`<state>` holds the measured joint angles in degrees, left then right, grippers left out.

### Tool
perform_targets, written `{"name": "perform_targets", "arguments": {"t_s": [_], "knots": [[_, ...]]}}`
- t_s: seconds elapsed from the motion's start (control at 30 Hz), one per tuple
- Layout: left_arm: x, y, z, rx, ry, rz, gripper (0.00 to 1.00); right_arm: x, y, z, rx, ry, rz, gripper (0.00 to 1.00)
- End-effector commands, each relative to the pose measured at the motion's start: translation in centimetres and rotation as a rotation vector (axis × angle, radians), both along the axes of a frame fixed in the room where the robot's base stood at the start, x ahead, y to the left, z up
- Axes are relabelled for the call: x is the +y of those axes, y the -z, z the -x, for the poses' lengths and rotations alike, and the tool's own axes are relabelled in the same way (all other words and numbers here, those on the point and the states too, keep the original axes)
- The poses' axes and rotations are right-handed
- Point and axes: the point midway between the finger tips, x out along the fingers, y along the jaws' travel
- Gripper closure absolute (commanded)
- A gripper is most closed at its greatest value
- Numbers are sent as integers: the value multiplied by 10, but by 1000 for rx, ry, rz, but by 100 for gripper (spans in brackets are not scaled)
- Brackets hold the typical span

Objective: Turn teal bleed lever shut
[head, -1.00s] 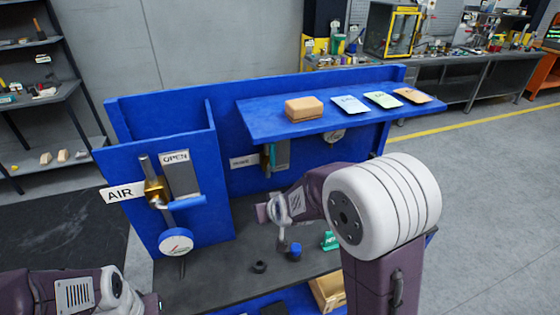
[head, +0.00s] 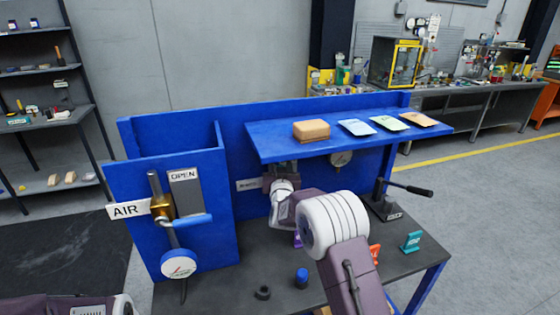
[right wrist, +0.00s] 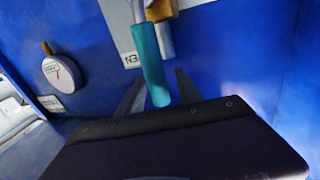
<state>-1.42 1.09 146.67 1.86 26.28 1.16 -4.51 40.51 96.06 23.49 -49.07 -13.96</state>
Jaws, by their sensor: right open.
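The teal bleed lever (right wrist: 153,65) hangs from a brass valve body (right wrist: 160,10) on the blue panel in the right wrist view. My right gripper (right wrist: 159,80) is open, with one grey finger on each side of the lever's free end in the picture. I cannot tell whether the fingers touch it or how deep it sits between them. In the head view my right arm reaches under the blue shelf (head: 270,143) and hides the lever and most of the gripper. My left gripper is out of view; only part of that arm shows at bottom left.
A blue-handled valve (head: 190,220) with AIR and OPEN signs is on the left panel above a gauge (head: 179,264). A tan block (head: 311,130) and several packets lie on the shelf. A black hand lever (head: 405,188) stands at the bench's right.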

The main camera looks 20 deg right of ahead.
Motion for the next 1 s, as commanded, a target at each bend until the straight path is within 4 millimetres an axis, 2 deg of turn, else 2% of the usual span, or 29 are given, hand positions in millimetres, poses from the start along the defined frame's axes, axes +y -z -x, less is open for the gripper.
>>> {"name": "perform_targets", "arguments": {"t_s": [0.1, 0.33, 0.47, 0.5, 1.0], "knots": [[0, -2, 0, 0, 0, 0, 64, -2, 0, -7, 0, 0, 0, 59], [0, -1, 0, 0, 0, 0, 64, -2, 0, -8, 0, 0, 0, 59], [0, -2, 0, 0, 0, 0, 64, -2, 0, -7, 1, 0, 0, 95], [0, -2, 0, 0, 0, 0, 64, -2, 0, -7, 1, 0, 0, 100], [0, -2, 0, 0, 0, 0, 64, -2, 0, -7, 1, 0, 0, 100]]}}
